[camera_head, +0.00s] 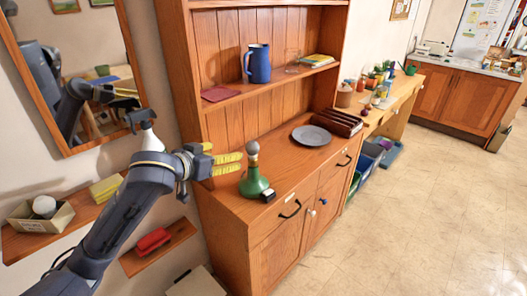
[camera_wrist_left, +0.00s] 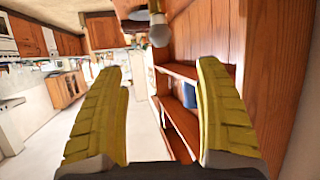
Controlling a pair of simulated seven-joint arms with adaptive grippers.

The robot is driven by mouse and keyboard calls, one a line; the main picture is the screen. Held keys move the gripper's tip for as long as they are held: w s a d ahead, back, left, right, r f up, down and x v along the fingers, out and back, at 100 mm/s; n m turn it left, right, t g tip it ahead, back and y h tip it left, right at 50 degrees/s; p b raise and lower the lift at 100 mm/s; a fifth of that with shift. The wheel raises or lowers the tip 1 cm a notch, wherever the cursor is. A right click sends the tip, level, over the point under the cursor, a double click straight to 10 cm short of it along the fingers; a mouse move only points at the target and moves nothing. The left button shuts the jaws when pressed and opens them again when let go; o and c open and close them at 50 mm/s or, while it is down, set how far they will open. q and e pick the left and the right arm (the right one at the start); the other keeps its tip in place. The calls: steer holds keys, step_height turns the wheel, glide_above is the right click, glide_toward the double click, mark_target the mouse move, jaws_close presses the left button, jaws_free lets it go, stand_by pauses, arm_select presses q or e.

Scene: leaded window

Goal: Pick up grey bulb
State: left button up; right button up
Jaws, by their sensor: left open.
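A grey bulb (camera_head: 252,148) sits on top of a green lamp base (camera_head: 254,181) on the sideboard's counter. My left gripper (camera_head: 228,163) is just left of the lamp, its yellow fingers pointing right, toward the bulb and neck. In the left wrist view, a pale bulb (camera_wrist_left: 159,36) with a brass-coloured part shows beyond the open fingers (camera_wrist_left: 160,68), near the top middle. Nothing is between the fingers. Another light grey round bulb (camera_head: 44,206) lies in an open box (camera_head: 57,219) on the left wall shelf. My right gripper is not seen.
A small black object (camera_head: 267,195) sits beside the lamp base. A grey plate (camera_head: 311,136) and a brown rack (camera_head: 337,122) stand farther along the counter. A blue jug (camera_head: 257,63) is on the shelf above. A mirror (camera_head: 75,70) hangs left.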

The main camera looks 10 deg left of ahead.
mark_target(249, 147)
arm_select(q)
steer(key=x, duration=1.1)
steer(key=shift+w, duration=0.15)
steer(key=shift+x, duration=2.85)
steer(key=shift+d+r, duration=0.1)
steer(key=shift+r, duration=0.1)
steer(key=c, duration=1.1)
